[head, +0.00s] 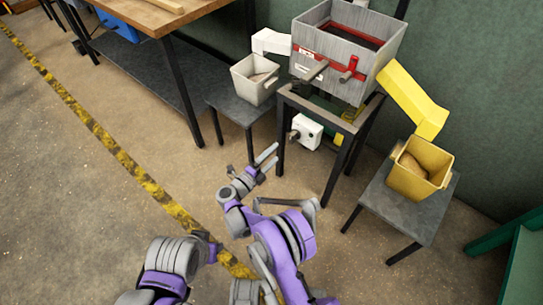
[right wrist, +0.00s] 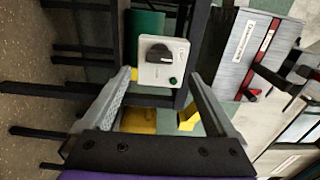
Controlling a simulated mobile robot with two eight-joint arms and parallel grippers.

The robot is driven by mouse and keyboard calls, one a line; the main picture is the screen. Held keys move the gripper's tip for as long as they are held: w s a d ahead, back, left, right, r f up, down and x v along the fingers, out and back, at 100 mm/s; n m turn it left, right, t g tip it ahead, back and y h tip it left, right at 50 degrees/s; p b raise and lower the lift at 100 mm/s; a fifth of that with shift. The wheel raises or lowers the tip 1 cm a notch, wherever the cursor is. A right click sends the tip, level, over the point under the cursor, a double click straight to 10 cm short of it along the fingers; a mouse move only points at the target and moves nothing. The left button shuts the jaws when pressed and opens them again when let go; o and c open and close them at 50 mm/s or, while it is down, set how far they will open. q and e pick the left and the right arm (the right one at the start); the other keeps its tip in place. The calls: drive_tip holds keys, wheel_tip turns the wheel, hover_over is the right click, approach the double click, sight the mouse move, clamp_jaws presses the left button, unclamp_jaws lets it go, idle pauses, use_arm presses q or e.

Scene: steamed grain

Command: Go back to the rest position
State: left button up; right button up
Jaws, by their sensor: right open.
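My right gripper (head: 270,156) is open and empty, held in the air in front of the stand of the grey machine (head: 335,40). In the right wrist view its two fingers (right wrist: 162,76) are spread wide with nothing between them. A white control box (head: 306,131) with a dark knob and a green button lies beyond the fingertips; it also shows in the right wrist view (right wrist: 162,75). Part of my left arm shows at the lower left of the head view, but its gripper cannot be made out.
A whitish bin (head: 248,86) stands on a low table (head: 215,93) left of the machine. A yellow bin (head: 420,180) with tan contents stands on a stool (head: 385,205) at right. A wooden workbench (head: 150,15) is at upper left. Floor with a yellow-black line (head: 110,150) is open at left.

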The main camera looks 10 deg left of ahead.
drive_tip(key=w+d+r+n+t+y, duration=0.2)
drive_tip(key=r+n+y, duration=0.35)
drive_tip(key=r, duration=0.55)
drive_tip(key=w+d+r+n+t+y, duration=0.1)
drive_tip(key=w+d+r+n+y, duration=0.1)
drive_tip(key=r+n+y, duration=0.65)
drive_tip(key=s+d+f+n+g+h, duration=0.1)
drive_tip(key=s+d+f+n+g, duration=0.15)
drive_tip(key=s+d+g, duration=0.75)
drive_tip(key=s+d+f+n+t+h, duration=0.15)
drive_tip(key=s+d+n, duration=0.25)
drive_tip(key=s, duration=1.3)
drive_tip(key=s+d+f+n+g+h, duration=0.2)
drive_tip(key=s+d+f+n+g, duration=0.25)
drive_tip(key=s, duration=0.95)
use_arm(q)
wheel_tip(320, 180, up, 28)
drive_tip(key=t+p, duration=0.1)
drive_tip(key=p, duration=2.4)
drive_tip(key=shift+w+r, duration=0.2)
drive_tip(key=shift+w, duration=0.2)
use_arm(e)
wheel_tip(320, 180, up, 30)
drive_tip(key=d, duration=0.2)
drive_tip(key=shift+w+m, duration=0.3)
